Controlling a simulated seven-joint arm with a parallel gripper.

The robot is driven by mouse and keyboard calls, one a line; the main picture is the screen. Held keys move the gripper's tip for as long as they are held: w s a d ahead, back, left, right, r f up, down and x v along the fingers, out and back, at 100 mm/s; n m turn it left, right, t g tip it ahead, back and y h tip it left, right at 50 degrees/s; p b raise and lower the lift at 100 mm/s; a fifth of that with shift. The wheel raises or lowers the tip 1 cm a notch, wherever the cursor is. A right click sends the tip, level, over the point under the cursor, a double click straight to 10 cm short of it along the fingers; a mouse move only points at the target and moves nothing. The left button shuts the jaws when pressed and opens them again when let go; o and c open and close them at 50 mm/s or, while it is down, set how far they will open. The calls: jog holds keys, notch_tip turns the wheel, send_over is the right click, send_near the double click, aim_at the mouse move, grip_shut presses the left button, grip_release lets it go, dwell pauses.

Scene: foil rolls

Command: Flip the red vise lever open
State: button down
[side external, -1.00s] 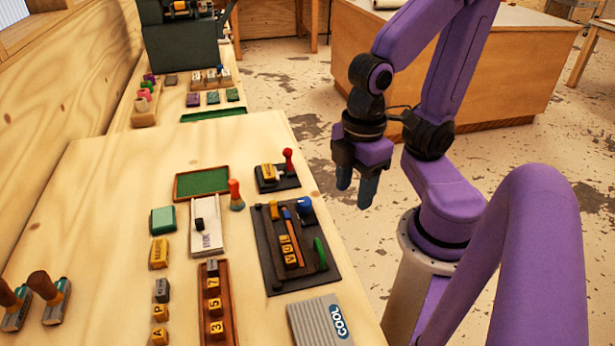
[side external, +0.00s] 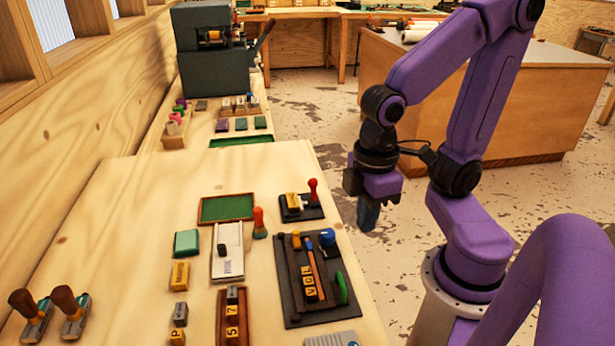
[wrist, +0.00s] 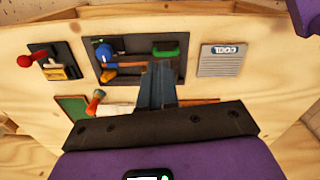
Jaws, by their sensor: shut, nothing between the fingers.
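The small vise (side external: 301,207) is a dark base with a yellow block on it, near the right edge of the table. Its red lever (side external: 313,190) stands up at its back right. In the wrist view the lever's red knob (wrist: 25,61) is at the far left, beside the vise (wrist: 53,62). My gripper (side external: 368,217) is shut and empty, with its fingers pointing down. It hangs to the right of the vise, apart from it. In the wrist view the fingertips (wrist: 157,72) overlap part of the dark tool tray.
A dark tray (side external: 288,312) with lettered blocks and a green-handled tool lies in front of the vise. A red-topped handle (side external: 259,222) stands left of the vise, next to a green-lined tray (side external: 227,209). A grey COOL box (wrist: 219,61) is at the right.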

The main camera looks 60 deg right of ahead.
aim_at(314, 190)
jog(key=w+d+r+m+g+h, duration=0.1)
jog(key=w+d+r+m+g, duration=0.1)
jog(key=w+m, duration=1.7)
jog(key=w+d+f+m+g, duration=0.2)
jog(key=w+d+f+m, duration=0.1)
jog(key=w+d+m, duration=0.9)
jog(key=w+d, duration=0.3)
jog(key=d, duration=0.2)
jog(key=shift+w+d+y, duration=0.15)
jog(key=shift+w+y, duration=0.1)
jog(key=shift+y, duration=0.15)
jog(key=x, duration=0.9)
jog(key=shift+s+f, duration=0.15)
jog(key=shift+f, duration=0.2)
jog(key=shift+s+f, duration=0.2)
jog(key=shift+s, duration=0.7)
jog(key=shift+s+a+f, duration=0.1)
jog(key=shift+s+a, duration=0.1)
jog(key=shift+s, duration=0.9)
